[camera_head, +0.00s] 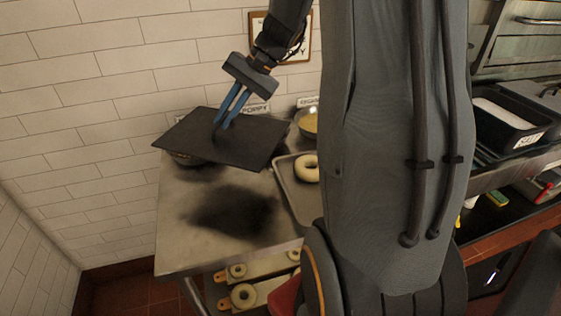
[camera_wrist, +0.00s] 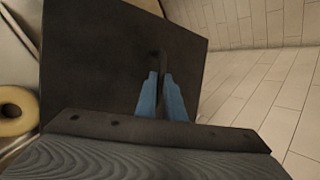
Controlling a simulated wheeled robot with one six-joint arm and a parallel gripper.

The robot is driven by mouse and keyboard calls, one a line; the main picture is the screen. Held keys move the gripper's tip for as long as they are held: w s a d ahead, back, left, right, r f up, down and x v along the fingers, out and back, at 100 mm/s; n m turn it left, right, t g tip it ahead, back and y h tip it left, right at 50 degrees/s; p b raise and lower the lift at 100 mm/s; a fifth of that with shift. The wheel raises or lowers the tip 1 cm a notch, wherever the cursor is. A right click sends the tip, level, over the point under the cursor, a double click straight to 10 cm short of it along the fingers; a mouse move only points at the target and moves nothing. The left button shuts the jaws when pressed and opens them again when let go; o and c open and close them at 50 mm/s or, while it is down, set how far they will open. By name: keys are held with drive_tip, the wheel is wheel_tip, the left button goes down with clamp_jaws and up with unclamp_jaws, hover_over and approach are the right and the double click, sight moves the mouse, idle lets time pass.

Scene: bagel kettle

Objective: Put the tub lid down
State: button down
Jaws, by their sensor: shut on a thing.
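The tub lid (camera_head: 183,137) is a flat dark rectangular plate, held in the air above the left part of the steel table (camera_head: 172,228). My gripper (camera_head: 221,122) has blue fingers and is shut on the small handle at the lid's middle. In the wrist view the lid (camera_wrist: 100,60) fills much of the picture, with the gripper's fingers (camera_wrist: 160,82) at its dark handle. The lid looks slightly tilted. It casts a dark shadow on the table and hides most of a bowl (camera_head: 187,159) beneath its left edge.
A metal tray (camera_head: 283,178) with a bagel (camera_head: 307,168) lies right of the lid. A bowl with yellow contents (camera_head: 308,122) stands behind it. A tiled wall closes the back and left. The front left tabletop is clear. A black tub (camera_head: 505,128) marked SALT stands at right.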

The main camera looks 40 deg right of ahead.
sight(216, 153)
drive_tip(key=s+a+f+n+g, duration=0.1)
drive_tip(key=s+a+n, duration=0.1)
drive_tip(key=s+a+f+n+g+p, duration=0.1)
drive_tip(key=s+a+f+n+g, duration=0.2)
drive_tip(key=s+a+n, duration=0.1)
drive_tip(key=n, duration=0.1)
drive_tip(key=shift+s+a+f+g, duration=0.2)
drive_tip(key=shift+s+g, duration=0.1)
drive_tip(key=shift+s, duration=0.05)
drive_tip(key=shift+s+a+f+p, duration=0.1)
drive_tip(key=shift+f+p, duration=0.7)
drive_tip(key=shift+f, duration=1.7)
drive_tip(key=shift+s+f+p, duration=0.1)
drive_tip(key=shift+f+p, duration=0.65)
drive_tip(key=shift+f, duration=1.75)
drive_tip(key=c, duration=2.3)
unclamp_jaws()
drive_tip(key=shift+f, duration=0.1)
drive_tip(key=o, duration=0.4)
drive_tip(key=shift+o, duration=0.2)
